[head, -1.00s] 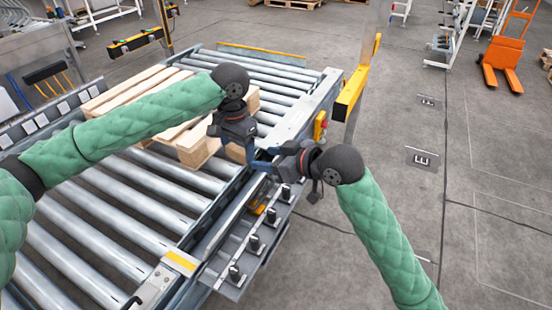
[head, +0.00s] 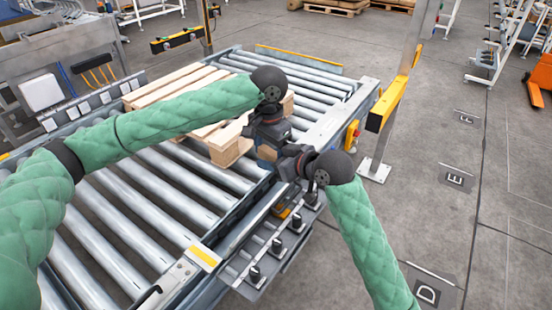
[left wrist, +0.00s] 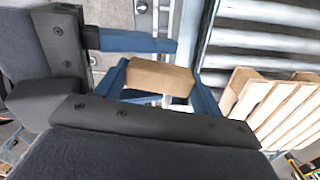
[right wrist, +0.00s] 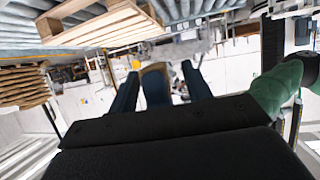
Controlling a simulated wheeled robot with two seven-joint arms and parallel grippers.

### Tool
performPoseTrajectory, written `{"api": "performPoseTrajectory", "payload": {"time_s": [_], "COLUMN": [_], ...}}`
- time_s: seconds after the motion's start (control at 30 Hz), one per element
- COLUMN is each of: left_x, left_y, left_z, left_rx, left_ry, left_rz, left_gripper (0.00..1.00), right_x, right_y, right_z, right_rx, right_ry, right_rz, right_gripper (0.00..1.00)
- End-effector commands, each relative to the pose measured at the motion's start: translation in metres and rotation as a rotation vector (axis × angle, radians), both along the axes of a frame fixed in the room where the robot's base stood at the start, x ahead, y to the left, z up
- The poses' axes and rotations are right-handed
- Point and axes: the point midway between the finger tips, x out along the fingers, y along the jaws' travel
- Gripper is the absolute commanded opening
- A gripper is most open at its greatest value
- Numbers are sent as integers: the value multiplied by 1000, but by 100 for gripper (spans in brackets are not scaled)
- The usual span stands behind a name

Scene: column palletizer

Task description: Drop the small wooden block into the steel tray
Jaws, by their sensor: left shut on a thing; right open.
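The small wooden block (left wrist: 160,77) is a tan piece between the blue fingers of my left gripper (left wrist: 163,84) in the left wrist view. A bit of it shows in the head view (head: 267,152). My left gripper (head: 266,150) is shut on it, above the conveyor's near right edge. My right gripper (right wrist: 160,88) is open; its fingers stand apart around a blue and brown shape that I cannot clearly make out. In the head view it is close beside the left gripper. A steel ledge with black knobs (head: 243,282) lies below; I cannot tell whether it is the steel tray.
A wooden pallet (head: 229,146) rests on the roller conveyor (head: 140,215) behind my left arm. A yellow guard (head: 388,104) on a post stands to the right of the conveyor. The grey floor (head: 500,250) at the right is largely open.

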Motion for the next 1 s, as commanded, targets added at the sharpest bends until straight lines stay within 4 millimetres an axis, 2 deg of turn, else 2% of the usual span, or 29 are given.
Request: {"api": "performPoseTrajectory", "payload": {"time_s": [0.07,0.2,0.3,0.33,0.37,0.47,0.5,1.0], "left_x": [0,0,0,0,0,0,0,-2], "left_y": [0,0,0,0,0,0,0,-3], "left_z": [0,0,0,0,0,0,0,0], "left_rx": [0,0,-1,-1,-1,-1,-1,-3], "left_ry": [0,0,-1,-1,-1,-1,-1,1], "left_rz": [0,0,0,0,0,0,0,-6], "left_gripper": [46,46,46,46,70,89,93,93], "right_x": [0,0,-1,-1,-1,-1,-1,0], "right_y": [0,0,0,0,0,1,1,1], "right_z": [0,0,0,0,0,0,0,0], "right_rx": [0,0,0,0,0,1,1,1], "right_ry": [0,0,0,1,1,0,0,1], "right_rz": [0,0,1,2,2,2,2,3], "right_gripper": [45,18,2,2,2,2,2,1]}}
